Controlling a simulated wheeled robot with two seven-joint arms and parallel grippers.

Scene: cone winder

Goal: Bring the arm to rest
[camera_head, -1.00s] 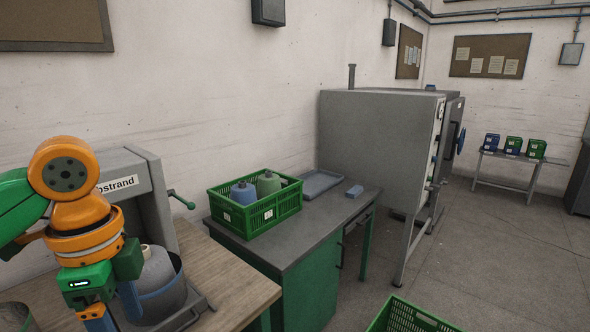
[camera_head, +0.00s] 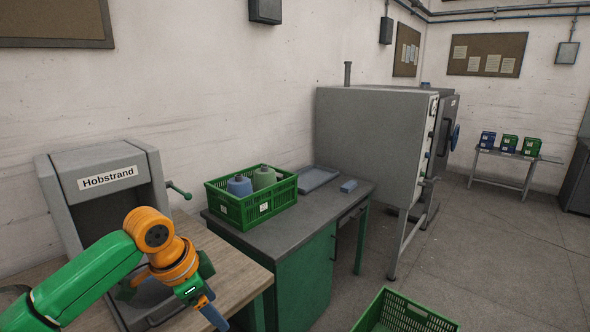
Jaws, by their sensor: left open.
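My left arm (camera_head: 85,280) comes in from the lower left, green with orange wrist joints. My left gripper (camera_head: 212,316) hangs at the wrist's lower right, with blue fingers pointing down over the front of the wooden bench. It is open, and I see nothing between its fingers. It is in front of the grey Hobstrand winder (camera_head: 107,178). The arm covers much of the winder's lower front, and the cone seen there earlier is not visible now. My right gripper is not in view.
The wooden bench (camera_head: 237,277) adjoins a dark-topped green desk (camera_head: 300,230). A green crate (camera_head: 240,212) with a blue cone (camera_head: 239,187) and a green cone (camera_head: 264,178) stands on it, near a grey tray (camera_head: 316,178). Another green crate (camera_head: 405,311) is at the bottom.

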